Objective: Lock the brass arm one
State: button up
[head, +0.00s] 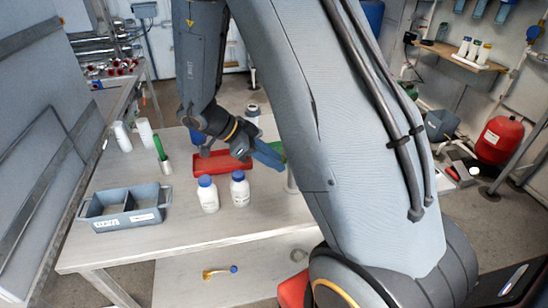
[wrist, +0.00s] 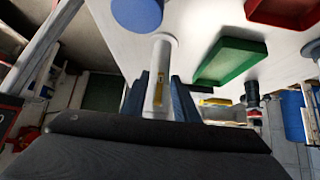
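My gripper (wrist: 158,85) shows in the wrist view as two blue fingers, spaced apart. A white upright cylinder (wrist: 164,52) is in line with the gap between them, with a narrow brass-coloured strip (wrist: 159,87) on its face. I cannot tell whether the fingers touch it. In the head view my gripper (head: 268,155) is low over the table, pointing right, beside a pale post (head: 291,180) that my arm partly hides.
The table (head: 180,235) holds a red tray (head: 218,163), a green tray (wrist: 230,62), two white bottles with blue caps (head: 208,196), a grey divided bin (head: 125,208) and a green-topped tube (head: 161,155). The table's front strip is clear.

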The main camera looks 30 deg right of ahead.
jog(key=shift+c, duration=0.2)
grip_shut()
jog(key=shift+d+f+h, duration=0.1)
jog(key=shift+f+h, duration=0.1)
jog(key=shift+h, duration=0.3)
jog(key=shift+o, duration=0.2)
grip_release()
